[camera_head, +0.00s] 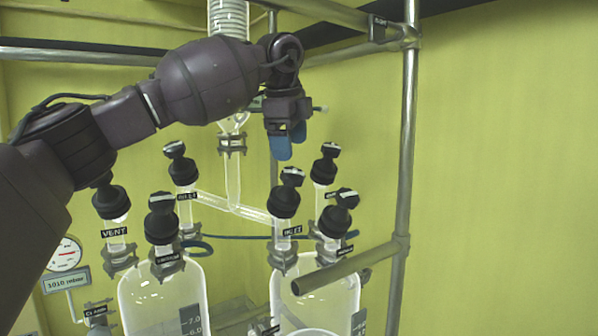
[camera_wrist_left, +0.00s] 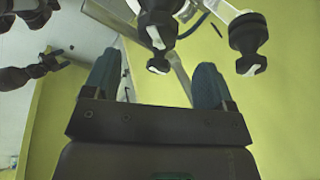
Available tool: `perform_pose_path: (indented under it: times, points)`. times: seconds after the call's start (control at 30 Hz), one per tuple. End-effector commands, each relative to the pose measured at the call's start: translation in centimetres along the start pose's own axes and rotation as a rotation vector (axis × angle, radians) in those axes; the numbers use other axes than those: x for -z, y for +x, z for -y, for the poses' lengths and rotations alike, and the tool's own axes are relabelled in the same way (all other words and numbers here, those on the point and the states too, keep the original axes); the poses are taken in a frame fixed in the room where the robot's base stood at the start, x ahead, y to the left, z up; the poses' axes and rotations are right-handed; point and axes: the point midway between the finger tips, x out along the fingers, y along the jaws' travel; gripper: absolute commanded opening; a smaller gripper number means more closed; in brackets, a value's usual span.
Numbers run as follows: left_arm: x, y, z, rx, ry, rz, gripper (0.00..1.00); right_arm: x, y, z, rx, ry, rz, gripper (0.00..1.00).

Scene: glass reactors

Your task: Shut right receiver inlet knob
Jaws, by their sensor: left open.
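The right receiver (camera_head: 340,290) is a clear glass vessel at the lower middle of the head view. Its inlet knob (camera_head: 286,200) is black with a white-marked top, on a glass neck labelled INLET. My left gripper (camera_head: 290,146) has blue fingers pointing down. It is open and empty, above the inlet knob in the picture and apart from it. In the left wrist view the open left gripper (camera_wrist_left: 153,72) has nothing between its fingers.
Two more knobs (camera_head: 325,165) (camera_head: 338,215) stand close to the inlet knob. The left receiver (camera_head: 160,295) has several similar knobs. A glass pipe (camera_head: 232,190) runs between the receivers. A metal post (camera_head: 407,150) and horizontal bar (camera_head: 350,268) border the right side.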

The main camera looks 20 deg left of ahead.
Motion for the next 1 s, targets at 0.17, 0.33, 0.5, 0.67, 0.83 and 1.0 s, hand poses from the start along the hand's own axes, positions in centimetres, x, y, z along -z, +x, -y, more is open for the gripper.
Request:
perform_pose_path:
  times: [0.17, 0.33, 0.5, 0.67, 0.83, 1.0]
  points:
    - [0.0, 2.0, 0.0, -0.005, 0.0, 0.0, 0.78, -0.8, -0.6, -0.1, -0.002, 0.0, 0.024, 0.78]
    - [0.0, 4.5, 0.0, -0.003, 0.0, 0.0, 0.78, -0.6, -0.9, -0.2, -0.002, -0.002, 0.028, 0.78]
    - [0.1, 6.3, 0.0, -0.002, 0.002, -0.002, 0.78, -0.4, -1.0, -0.2, -0.001, -0.002, 0.03, 0.78]
    - [0.0, 7.2, 0.0, -0.001, 0.002, -0.001, 0.78, -0.3, -1.0, -0.2, -0.001, -0.002, 0.03, 0.78]
    - [0.1, 7.4, 0.0, 0.0, 0.002, -0.002, 0.78, -0.3, -1.0, -0.2, -0.001, -0.002, 0.029, 0.78]
    - [0.1, 7.3, 0.0, 0.0, 0.002, -0.002, 0.67, -0.3, -1.0, -0.2, -0.001, -0.002, 0.029, 0.78]
